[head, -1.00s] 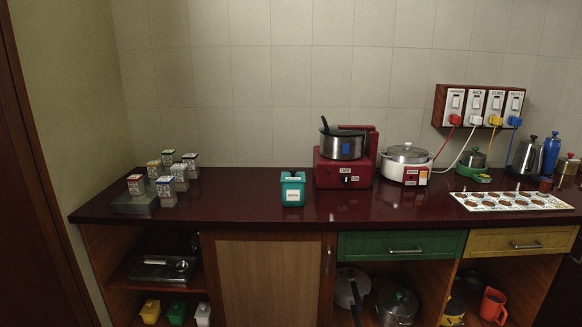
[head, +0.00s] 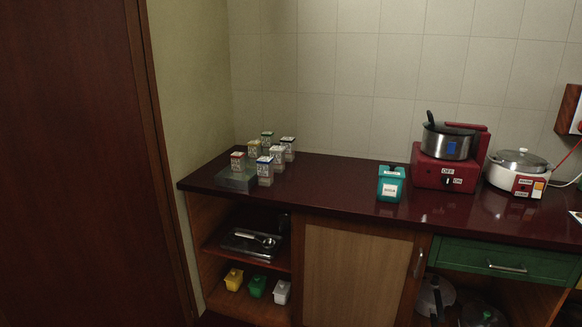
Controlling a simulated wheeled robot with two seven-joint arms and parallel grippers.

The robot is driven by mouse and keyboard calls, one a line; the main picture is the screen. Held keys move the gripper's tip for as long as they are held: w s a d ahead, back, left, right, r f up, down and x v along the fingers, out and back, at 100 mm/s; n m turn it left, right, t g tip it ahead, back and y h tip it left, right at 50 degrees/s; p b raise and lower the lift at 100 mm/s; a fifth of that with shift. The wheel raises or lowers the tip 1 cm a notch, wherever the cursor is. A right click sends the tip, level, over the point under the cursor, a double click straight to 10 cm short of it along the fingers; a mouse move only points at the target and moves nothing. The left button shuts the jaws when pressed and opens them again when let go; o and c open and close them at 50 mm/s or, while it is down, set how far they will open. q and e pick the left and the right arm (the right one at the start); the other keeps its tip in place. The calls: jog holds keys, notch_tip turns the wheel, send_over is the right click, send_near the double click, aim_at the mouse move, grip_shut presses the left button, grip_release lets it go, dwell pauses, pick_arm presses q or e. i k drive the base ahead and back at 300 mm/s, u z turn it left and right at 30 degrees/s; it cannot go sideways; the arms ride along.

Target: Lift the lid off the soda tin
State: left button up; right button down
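The soda tin (head: 390,189) is a teal box with a white label on its front. It stands upright on the dark red countertop (head: 330,180), just left of the red cooker. Its teal lid (head: 391,172) sits on top of it. Neither of my grippers shows in the head view, and nothing touches the tin.
A red cooker (head: 430,174) with a steel pot (head: 447,144) stands right of the tin. A white pot (head: 516,172) is further right. Several small labelled jars (head: 265,170) stand at the counter's left. Counter between jars and tin is clear. A brown door (head: 80,160) is at left.

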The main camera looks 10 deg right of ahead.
aim_at(392, 170)
jog(key=u, duration=0.25)
jog(key=i, duration=2.5)
jog(key=z, duration=3.2)
